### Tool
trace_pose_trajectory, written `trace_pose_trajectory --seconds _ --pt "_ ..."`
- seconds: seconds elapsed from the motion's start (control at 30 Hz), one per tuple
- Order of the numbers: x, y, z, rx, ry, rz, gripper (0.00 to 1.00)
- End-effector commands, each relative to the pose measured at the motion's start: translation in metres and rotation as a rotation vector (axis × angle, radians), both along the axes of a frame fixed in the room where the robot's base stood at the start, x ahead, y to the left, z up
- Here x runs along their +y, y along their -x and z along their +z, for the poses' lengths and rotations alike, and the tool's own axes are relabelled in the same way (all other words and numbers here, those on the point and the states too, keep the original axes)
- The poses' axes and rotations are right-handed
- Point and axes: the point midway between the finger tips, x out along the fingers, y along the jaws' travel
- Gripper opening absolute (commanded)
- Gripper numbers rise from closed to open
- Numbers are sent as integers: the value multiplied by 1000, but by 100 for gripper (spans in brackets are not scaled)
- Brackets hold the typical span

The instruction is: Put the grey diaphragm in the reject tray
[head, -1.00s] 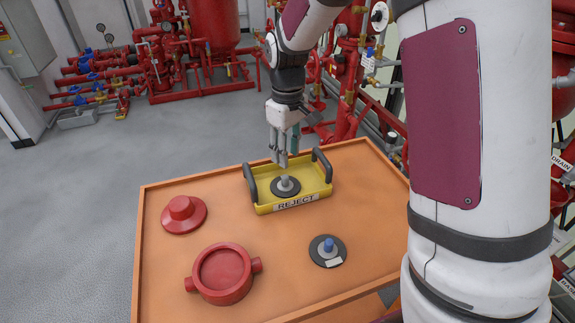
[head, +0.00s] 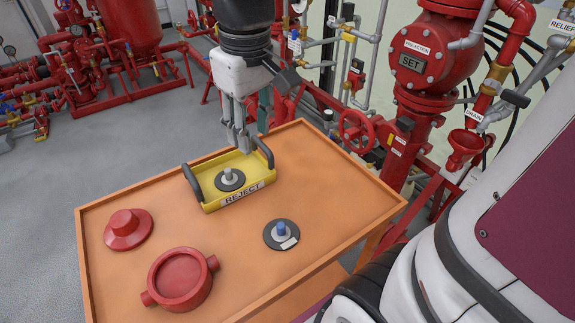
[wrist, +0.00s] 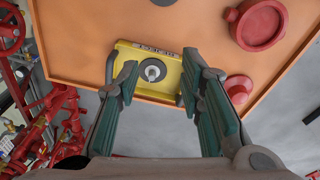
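The grey diaphragm (head: 230,180), a dark disc with a grey centre stem, lies inside the yellow reject tray (head: 241,201). The tray has two dark handles and a REJECT label on its front. My gripper (head: 238,143) is above the back part of the tray, apart from the diaphragm. In the wrist view, my gripper (wrist: 162,68) has its fingers spread wide with nothing between them. The grey diaphragm (wrist: 152,70) shows below, in the tray (wrist: 173,84).
A blue-stemmed diaphragm (head: 281,235) with a white tag lies on the orange table (head: 330,207), right of the tray. A red flanged cap (head: 128,229) and a red ring-shaped body (head: 180,279) sit at left. Red pipework and a handwheel (head: 357,131) stand behind the table.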

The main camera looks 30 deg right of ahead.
Motion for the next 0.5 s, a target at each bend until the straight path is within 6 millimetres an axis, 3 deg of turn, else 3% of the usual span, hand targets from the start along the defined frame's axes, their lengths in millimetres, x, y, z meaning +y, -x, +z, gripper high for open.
trace_pose_trajectory --seconds 0.1,0.3,0.5 --pt "0 48 11 -35 -10 -68 35" --pt "0 116 10 -80 -34 -176 35" --pt "0 157 -1 -104 -54 -245 35"
